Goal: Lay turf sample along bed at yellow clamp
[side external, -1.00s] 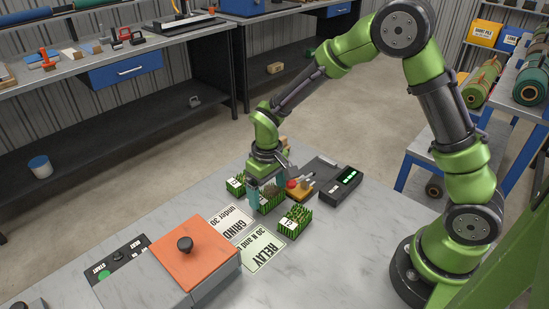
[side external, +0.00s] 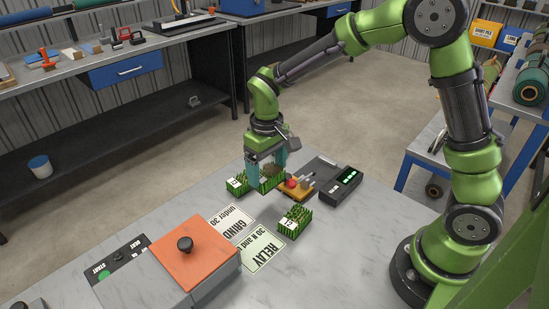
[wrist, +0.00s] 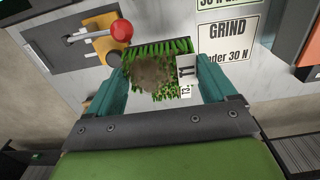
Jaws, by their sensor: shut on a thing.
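My gripper (side external: 267,177) is shut on a green turf sample (side external: 270,185) with a brown patch on top. In the wrist view the sample (wrist: 155,72) sits between the teal fingers, with a white label at its right. The yellow clamp (side external: 292,192), with a metal lever and red knob, is just right of the held sample in the side view. In the wrist view the clamp (wrist: 78,48) is at upper left, its red knob close to the sample. The fingers partly hide the sample, and whether it touches the bench is unclear.
One labelled turf block (side external: 237,185) stands close left of my gripper, another (side external: 296,220) nearer the front. A black box with green lights (side external: 343,187) is right of the clamp. GRIND (side external: 231,222) and RELAY (side external: 264,248) cards and an orange-lidded box (side external: 195,255) lie nearer.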

